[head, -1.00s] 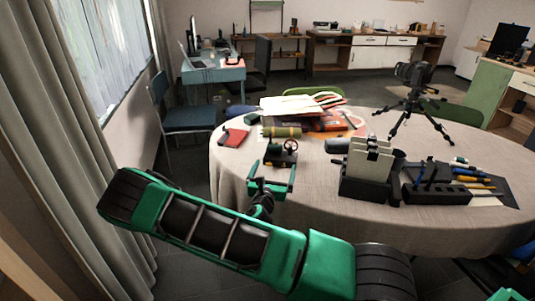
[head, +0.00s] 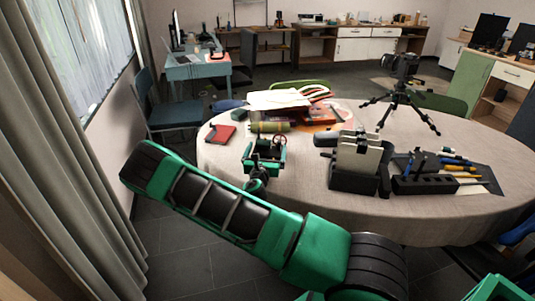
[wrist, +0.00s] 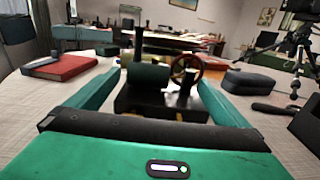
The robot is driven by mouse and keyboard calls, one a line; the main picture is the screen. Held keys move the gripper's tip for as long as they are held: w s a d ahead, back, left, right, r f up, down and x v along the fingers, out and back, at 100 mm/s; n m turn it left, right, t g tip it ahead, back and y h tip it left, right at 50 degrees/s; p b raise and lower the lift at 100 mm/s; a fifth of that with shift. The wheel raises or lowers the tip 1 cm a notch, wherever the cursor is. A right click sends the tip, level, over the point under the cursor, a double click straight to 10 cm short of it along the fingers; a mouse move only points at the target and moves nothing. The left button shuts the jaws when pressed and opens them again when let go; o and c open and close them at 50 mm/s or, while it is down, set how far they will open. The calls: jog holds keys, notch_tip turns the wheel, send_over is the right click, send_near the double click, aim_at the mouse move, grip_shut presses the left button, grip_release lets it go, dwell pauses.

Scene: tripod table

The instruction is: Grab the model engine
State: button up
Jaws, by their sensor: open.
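The model engine (wrist: 150,85) has a dark base, a green cylinder, an upright stack and a red-rimmed flywheel. It stands on the round table (head: 300,180) near its left front edge. It also shows in the head view (head: 266,150), partly covered by my gripper. My gripper (head: 265,158) is open, with one finger on each side of the engine. In the wrist view the fingers of my gripper (wrist: 150,92) flank the engine with a gap visible on the right. The engine's lower front is hidden behind the gripper body.
A red book (head: 220,134) lies left of the engine. A green-yellow cylinder (head: 270,127) and stacked papers (head: 280,99) lie behind it. A dark case (wrist: 255,83) is close on the right. A file holder (head: 357,165), a tool block (head: 430,184) and a tripod (head: 400,98) stand further right.

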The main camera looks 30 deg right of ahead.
jog(key=shift+w+d, duration=0.25)
jog(key=shift+w, duration=0.05)
jog(key=shift+c, duration=0.6)
jog(key=c, duration=1.5)
jog(key=shift+r, duration=0.1)
jog(key=c, duration=0.3)
jog(key=shift+r, duration=0.1)
